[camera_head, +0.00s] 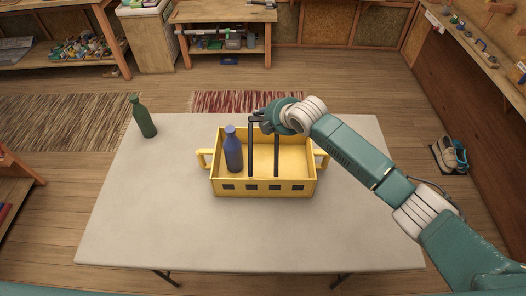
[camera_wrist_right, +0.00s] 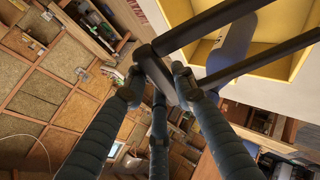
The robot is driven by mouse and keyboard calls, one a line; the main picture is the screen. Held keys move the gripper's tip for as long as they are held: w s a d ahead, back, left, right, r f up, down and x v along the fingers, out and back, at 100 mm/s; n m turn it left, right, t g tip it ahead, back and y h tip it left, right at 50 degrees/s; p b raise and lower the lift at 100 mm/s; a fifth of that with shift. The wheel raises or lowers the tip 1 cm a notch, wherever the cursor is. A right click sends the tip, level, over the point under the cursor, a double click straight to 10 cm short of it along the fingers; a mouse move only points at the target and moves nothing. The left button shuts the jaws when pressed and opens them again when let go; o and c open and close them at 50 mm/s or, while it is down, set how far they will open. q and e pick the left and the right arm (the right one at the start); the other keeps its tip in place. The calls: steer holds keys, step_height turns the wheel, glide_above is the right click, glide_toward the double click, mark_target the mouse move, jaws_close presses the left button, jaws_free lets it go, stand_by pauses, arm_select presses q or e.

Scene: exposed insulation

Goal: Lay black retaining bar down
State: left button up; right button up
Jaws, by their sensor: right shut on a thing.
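The black retaining bar (camera_head: 251,148) is U-shaped, with two long prongs pointing down across the crate's interior in the head view. My right gripper (camera_head: 263,121) is shut on its top crosspiece above the crate's back edge. In the right wrist view, the fingers (camera_wrist_right: 160,88) close around the bar (camera_wrist_right: 262,62), and its prongs run towards the yellow crate. The yellow crate (camera_head: 264,188) stands on the table. A blue bottle (camera_head: 233,153) stands upright inside it, left of the bar. I cannot tell whether the prongs touch the crate. My left gripper is out of view.
A green bottle (camera_head: 144,119) stands at the table's back left. The grey table (camera_head: 150,215) is clear left, right and in front of the crate. Crate handles stick out at both sides. Shelves and a workbench (camera_head: 222,14) stand beyond the table.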

steer(key=shift+w+f+g, duration=0.3)
steer(key=shift+f+g, duration=0.1)
steer(key=shift+f, duration=0.3)
steer(key=shift+w+f+g+b, duration=0.65)
steer(key=shift+f+b, duration=0.1)
steer(key=shift+b, duration=0.35)
steer(key=w+f+b, duration=0.1)
steer(key=b, duration=0.2)
steer(key=shift+f+m+g, duration=0.3)
steer(key=shift+f+g, duration=0.05)
